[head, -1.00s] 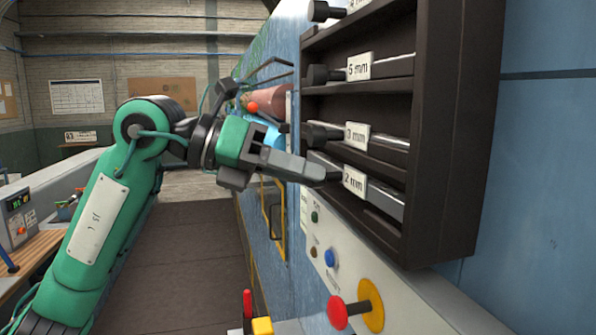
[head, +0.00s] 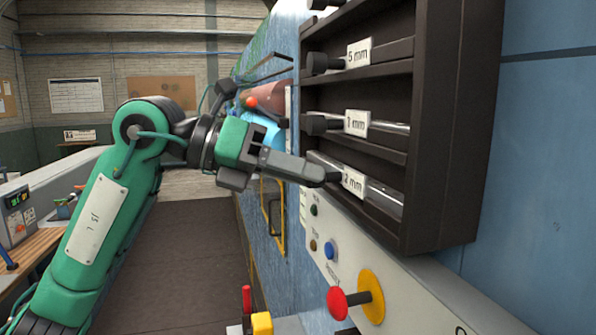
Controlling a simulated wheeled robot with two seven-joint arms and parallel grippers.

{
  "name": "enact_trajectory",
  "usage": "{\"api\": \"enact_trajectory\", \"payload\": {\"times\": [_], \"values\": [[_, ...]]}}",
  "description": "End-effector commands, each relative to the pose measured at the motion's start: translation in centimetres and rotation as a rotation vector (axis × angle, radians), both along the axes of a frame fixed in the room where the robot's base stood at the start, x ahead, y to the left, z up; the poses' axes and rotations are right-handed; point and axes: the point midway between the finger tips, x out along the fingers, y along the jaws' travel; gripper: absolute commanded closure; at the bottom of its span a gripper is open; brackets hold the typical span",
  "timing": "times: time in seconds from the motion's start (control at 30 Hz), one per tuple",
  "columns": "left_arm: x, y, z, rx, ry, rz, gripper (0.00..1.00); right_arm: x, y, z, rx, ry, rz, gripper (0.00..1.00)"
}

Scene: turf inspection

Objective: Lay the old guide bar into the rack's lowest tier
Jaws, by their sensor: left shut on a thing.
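The guide bar (head: 385,197), dark with a pale "2 mm" tag, is at the lowest tier of the dark rack (head: 448,150) on the right. Its knobbed left end is at the tip of my left gripper (head: 318,174), which is shut on it and partly hides it. The bar runs along the opening of the tier, below the bar above. I cannot tell whether it touches the tier's floor. My right gripper is not in view.
Other tagged bars fill the tiers above, one (head: 390,125) just over the held bar. Below the rack a sloping panel has buttons and a red knob (head: 337,303). A yellow handle (head: 272,218) and reddish cylinder (head: 268,98) lie beyond. The aisle floor (head: 190,255) is clear.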

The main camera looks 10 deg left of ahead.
Motion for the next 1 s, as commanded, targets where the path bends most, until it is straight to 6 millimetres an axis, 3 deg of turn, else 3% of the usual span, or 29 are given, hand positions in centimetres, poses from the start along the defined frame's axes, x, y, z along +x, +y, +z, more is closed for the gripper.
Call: {"api": "enact_trajectory", "payload": {"times": [0.23,0.27,0.4,0.77,1.0], "values": [[0.0,0.0,-0.5,-0.001,0.0,0.0,1.0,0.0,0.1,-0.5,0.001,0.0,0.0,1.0],[0.0,0.0,-0.5,-0.001,-0.001,0.0,0.75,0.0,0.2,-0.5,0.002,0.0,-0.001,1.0],[0.0,0.0,-0.5,-0.001,0.0,0.0,0.52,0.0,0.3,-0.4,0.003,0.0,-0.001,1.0],[0.0,0.5,-0.5,0.0,0.0,0.002,0.52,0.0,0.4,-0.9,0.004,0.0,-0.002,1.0],[-0.9,4.6,0.6,0.0,-0.003,0.006,0.52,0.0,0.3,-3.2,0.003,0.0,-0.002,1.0]]}}
